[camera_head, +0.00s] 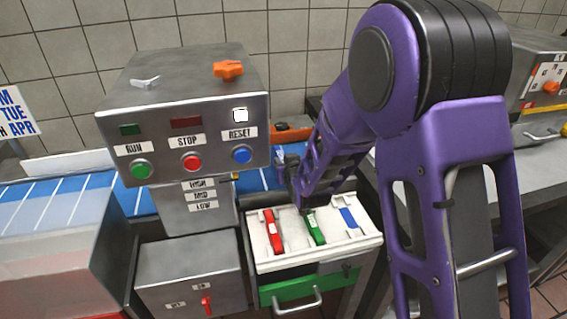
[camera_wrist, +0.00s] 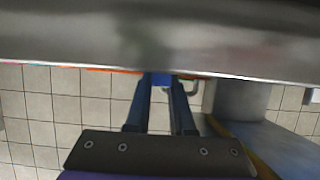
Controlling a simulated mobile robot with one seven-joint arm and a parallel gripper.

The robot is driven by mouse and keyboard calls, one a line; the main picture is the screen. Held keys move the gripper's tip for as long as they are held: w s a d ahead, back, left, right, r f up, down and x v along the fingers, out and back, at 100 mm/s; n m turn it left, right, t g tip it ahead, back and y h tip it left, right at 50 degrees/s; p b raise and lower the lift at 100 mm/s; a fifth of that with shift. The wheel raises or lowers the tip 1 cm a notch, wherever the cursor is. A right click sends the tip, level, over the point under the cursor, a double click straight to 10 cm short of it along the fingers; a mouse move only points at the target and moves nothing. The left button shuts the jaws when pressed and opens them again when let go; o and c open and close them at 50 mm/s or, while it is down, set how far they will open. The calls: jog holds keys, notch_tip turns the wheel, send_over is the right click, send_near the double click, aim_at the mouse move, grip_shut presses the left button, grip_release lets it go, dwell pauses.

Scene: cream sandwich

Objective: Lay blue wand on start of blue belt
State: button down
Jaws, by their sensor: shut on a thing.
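In the wrist view, my gripper (camera_wrist: 160,88) is shut on a small blue thing, seemingly the blue wand (camera_wrist: 161,78), and only a short piece of it shows. In the head view, my gripper (camera_head: 285,162) reaches behind my purple arm to the right part of the blue belt (camera_head: 253,180); the wand cannot be made out there. The fingers appear to be at or above the belt's right stretch; contact cannot be told. The belt also runs on at the left (camera_head: 70,200), with white cross lines.
A metal control box (camera_head: 190,110) with RUN, STOP and RESET buttons stands left of my gripper. A white tray (camera_head: 375,240) holds a red wand (camera_head: 272,232), a green wand (camera_head: 315,230) and a flat blue patch (camera_head: 348,217). An orange object (camera_head: 293,134) lies behind the belt.

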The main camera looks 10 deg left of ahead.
jog(key=c, duration=0.8)
grip_release()
jog(key=shift+f, duration=0.2)
jog(key=shift+r+p, duration=0.45)
jog(key=shift+p, duration=0.15)
jog(key=v, duration=0.8)
jog(key=p+v, duration=0.1)
jog(key=v, duration=0.3)
jog(key=shift+r, duration=0.35)
